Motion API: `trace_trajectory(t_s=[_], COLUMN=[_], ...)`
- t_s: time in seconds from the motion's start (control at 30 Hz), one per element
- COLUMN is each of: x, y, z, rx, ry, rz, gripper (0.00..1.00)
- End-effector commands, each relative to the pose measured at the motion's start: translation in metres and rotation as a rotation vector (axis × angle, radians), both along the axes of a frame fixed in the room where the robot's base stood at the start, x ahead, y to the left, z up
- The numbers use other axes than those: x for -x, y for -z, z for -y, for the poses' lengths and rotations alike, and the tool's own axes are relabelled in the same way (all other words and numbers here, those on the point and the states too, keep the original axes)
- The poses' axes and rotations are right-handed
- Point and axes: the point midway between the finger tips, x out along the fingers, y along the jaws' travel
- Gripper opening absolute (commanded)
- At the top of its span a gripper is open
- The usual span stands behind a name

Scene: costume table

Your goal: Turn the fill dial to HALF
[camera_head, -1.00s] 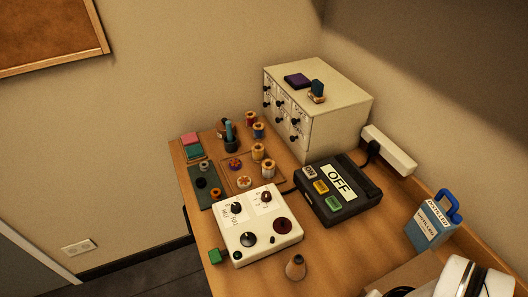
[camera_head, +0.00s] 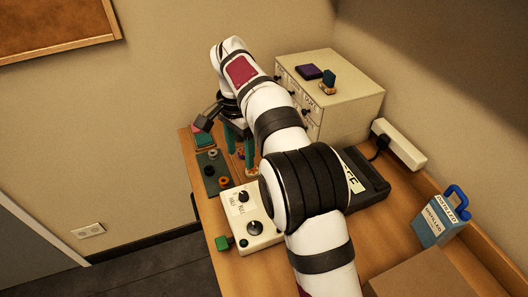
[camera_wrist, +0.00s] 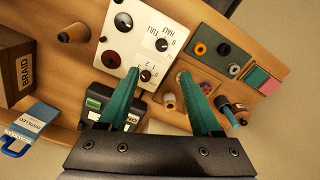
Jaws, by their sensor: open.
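The white control box (camera_head: 266,239) stands on the table, partly covered by my arm in the head view. Its fill dial (camera_head: 243,196) is a small black knob with 0, HALF and FULL printed around it. The dial also shows in the wrist view (camera_wrist: 162,46); I cannot tell for certain where its pointer stands. My gripper (camera_wrist: 158,73) has two green fingers spread apart with nothing between them. In the head view, my gripper (camera_head: 239,160) points down above the table, behind the box, apart from the dial.
The box's second small knob (camera_wrist: 146,75), a large black knob (camera_wrist: 123,22) and a dark red round part (camera_wrist: 112,59) sit near the dial. Thread spools (camera_wrist: 169,100) stand near the fingers. A drawer cabinet (camera_head: 355,105) and a blue jug (camera_head: 438,220) stand to the right.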

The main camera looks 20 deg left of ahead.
Motion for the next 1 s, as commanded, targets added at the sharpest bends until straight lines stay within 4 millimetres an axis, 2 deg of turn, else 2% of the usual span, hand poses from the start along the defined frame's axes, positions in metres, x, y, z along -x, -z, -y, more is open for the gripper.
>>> trace_trajectory(t_s=[0.17,0.4,0.5,0.6,0.8,1.0], x=[0.000,0.001,0.000,0.000,0.000,0.000], y=[0.028,0.101,0.126,0.143,0.158,0.159], z=[-0.003,-0.003,-0.003,-0.003,-0.003,-0.003], rx=[0.003,0.002,0.001,0.000,-0.002,-0.002], ry=[0.000,0.000,0.001,0.000,0.000,0.000], rz=[-0.001,-0.002,-0.001,0.000,0.002,0.002], gripper=[0.65,0.65,0.65,0.65,0.65,0.65])
